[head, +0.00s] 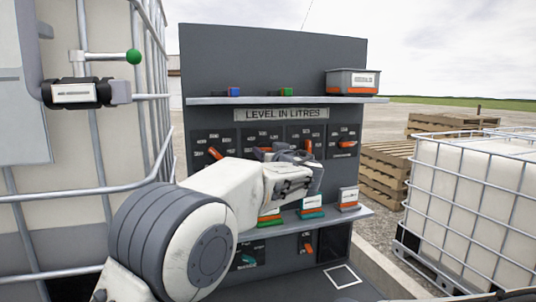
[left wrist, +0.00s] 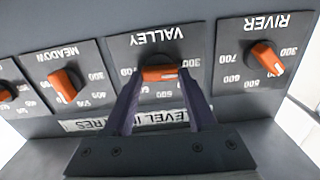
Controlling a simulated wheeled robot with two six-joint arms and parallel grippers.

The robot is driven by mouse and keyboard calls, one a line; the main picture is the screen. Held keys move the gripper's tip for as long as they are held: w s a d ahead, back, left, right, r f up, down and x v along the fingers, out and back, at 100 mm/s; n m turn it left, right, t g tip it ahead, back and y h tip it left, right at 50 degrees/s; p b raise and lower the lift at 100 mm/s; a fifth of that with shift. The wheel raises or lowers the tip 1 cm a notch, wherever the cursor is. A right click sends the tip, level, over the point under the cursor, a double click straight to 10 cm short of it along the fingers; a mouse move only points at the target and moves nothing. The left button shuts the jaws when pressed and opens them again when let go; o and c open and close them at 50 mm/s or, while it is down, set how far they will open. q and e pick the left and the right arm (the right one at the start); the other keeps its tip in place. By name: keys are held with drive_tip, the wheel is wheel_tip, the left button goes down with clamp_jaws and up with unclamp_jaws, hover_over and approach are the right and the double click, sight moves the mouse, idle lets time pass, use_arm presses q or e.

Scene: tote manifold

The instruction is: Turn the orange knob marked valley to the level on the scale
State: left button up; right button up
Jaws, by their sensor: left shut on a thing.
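The orange valley knob (left wrist: 160,73) sits on a dark panel under the label VALLEY in the left wrist view, which shows the board upside down. Its bar lies about level across that picture. My left gripper (left wrist: 160,78) has one finger at each end of the bar and is shut on it; it also shows at the board in the head view (head: 287,160). The fingers hide part of the valley scale, and I cannot read the knob's pointer clearly. In the head view my gripper mostly hides this knob. My right gripper is not in view.
The river knob (left wrist: 264,58) and meadow knob (left wrist: 66,84) flank the valley knob closely. A shelf (head: 290,100) with a grey bin (head: 352,82) is above, and a lower shelf (head: 352,216) with small label stands below. A caged tank (head: 470,185) stands right.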

use_arm(q)
drive_tip(key=m, duration=1.1)
drive_tip(key=m+p, duration=0.1)
drive_tip(key=m, duration=2.3)
drive_tip(key=shift+f+p, duration=0.3)
drive_tip(key=shift+f, duration=0.1)
drive_tip(key=shift+f+m, duration=0.1)
drive_tip(key=shift+m, duration=0.2)
drive_tip(key=o, duration=1.4)
drive_tip(key=shift+c, duration=0.2)
